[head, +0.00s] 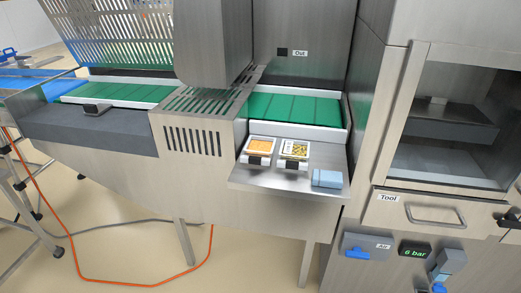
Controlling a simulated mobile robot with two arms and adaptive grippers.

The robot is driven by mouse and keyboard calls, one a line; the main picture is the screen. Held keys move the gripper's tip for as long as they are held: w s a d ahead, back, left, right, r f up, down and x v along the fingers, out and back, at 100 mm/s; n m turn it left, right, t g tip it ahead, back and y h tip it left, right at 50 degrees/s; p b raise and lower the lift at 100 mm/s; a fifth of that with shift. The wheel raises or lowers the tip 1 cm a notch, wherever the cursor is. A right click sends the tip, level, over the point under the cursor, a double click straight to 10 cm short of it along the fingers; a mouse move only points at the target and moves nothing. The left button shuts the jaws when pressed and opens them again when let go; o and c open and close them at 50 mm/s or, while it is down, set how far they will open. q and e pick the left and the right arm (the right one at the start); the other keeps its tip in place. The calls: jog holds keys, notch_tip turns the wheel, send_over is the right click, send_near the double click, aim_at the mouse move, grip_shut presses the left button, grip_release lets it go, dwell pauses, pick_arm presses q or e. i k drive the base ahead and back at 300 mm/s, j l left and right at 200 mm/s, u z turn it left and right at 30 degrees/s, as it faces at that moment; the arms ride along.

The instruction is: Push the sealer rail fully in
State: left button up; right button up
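The steel tray sealer fills most of the head view. A long dark grey housing (75,131) runs along its front left, beside the green infeed belt (120,93). A small dark block (93,109) sits on top of this housing. I cannot tell for sure which part is the sealer rail, or how far in it is. In the open chamber at the right, a dark plate (450,127) sits inside. Neither of my grippers can be made out in this view.
A steel shelf (262,180) holds an orange pack (261,147), a second pack (295,151) and a blue box (327,179). A drawer marked Tool (410,212) has a bar handle. A dark part (509,220) shows at the right edge. An orange hose (130,284) lies on the floor.

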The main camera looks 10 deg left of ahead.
aim_at(93, 106)
jog(key=u, duration=1.4)
jog(key=i, duration=0.05)
